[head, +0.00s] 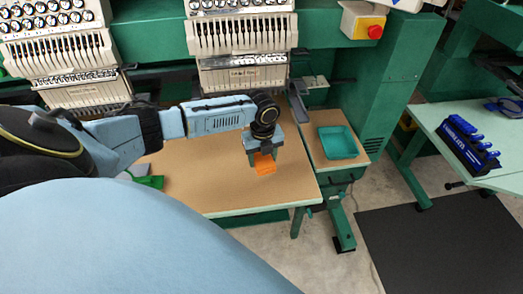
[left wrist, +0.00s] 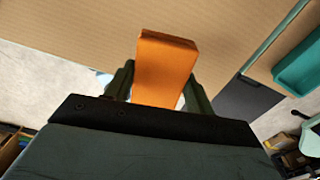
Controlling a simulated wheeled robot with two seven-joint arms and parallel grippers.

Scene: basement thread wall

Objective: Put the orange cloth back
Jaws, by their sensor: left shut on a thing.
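The orange cloth (head: 264,164) is a small folded block in the jaws of my left gripper (head: 259,151). It hangs over the right part of the brown work table (head: 200,190); the height above the table is hard to tell. In the left wrist view the cloth (left wrist: 165,68) stands out between the two fingers of the gripper (left wrist: 160,85), with the table surface behind it. My right gripper is in neither view.
A teal tray (head: 338,143) sits on a small side table to the right. Green embroidery machines (head: 246,35) stand behind. A green object (head: 150,182) lies on the table at left. Blue items (head: 470,140) stand on a bench far right. A dark mat (head: 440,240) covers the floor.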

